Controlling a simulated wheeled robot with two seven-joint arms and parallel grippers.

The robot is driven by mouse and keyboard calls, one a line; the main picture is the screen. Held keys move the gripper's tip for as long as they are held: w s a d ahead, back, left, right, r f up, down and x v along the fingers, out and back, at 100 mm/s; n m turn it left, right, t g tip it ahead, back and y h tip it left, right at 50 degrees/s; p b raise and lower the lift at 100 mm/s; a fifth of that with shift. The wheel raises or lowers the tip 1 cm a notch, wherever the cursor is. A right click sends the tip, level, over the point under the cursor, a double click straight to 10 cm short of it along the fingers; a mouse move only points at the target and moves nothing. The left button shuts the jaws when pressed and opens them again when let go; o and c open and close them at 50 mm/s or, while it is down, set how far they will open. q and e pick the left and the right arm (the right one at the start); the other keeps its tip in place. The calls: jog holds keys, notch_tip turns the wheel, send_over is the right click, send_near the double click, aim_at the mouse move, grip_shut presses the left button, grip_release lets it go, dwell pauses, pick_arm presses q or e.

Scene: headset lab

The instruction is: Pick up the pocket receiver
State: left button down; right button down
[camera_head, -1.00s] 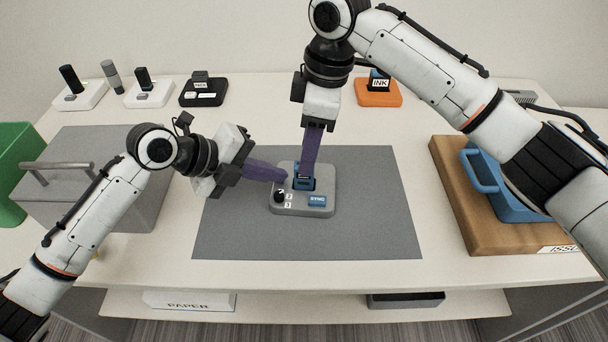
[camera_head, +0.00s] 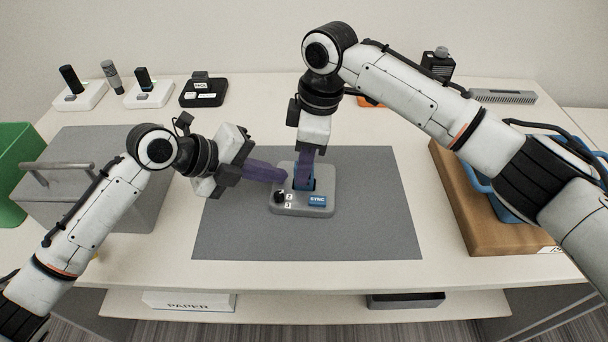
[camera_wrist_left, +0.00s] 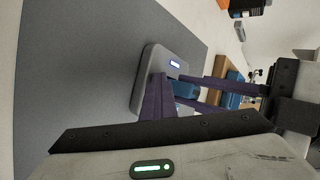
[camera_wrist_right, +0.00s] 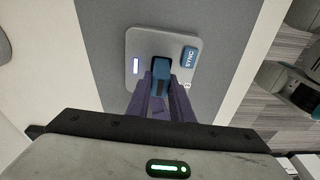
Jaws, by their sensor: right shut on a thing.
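The pocket receiver, a small blue block (camera_head: 304,184), stands in the slot of a grey dock (camera_head: 322,206) on the mat. It also shows in the right wrist view (camera_wrist_right: 161,68) and the left wrist view (camera_wrist_left: 185,89). My right gripper (camera_head: 304,178) reaches down from above and is shut on the receiver, with purple fingers on either side of it. My left gripper (camera_head: 284,176) has its purple fingers close together, with the tip beside the dock's black knob (camera_head: 279,197). Whether it touches the knob I cannot tell.
The dock has a blue SYNC label (camera_head: 317,201). The grey mat (camera_head: 370,220) is clear around it. A grey box with a handle (camera_head: 95,205) stands left and a wooden board (camera_head: 460,215) right. Small devices on stands (camera_head: 150,93) line the back.

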pick_arm(q)
jog(key=shift+f, duration=0.1)
pick_arm(e)
jog(key=shift+r, duration=0.1)
notch_tip(320, 180, up, 10)
jog(key=shift+f, duration=0.1)
dwell(0.7)
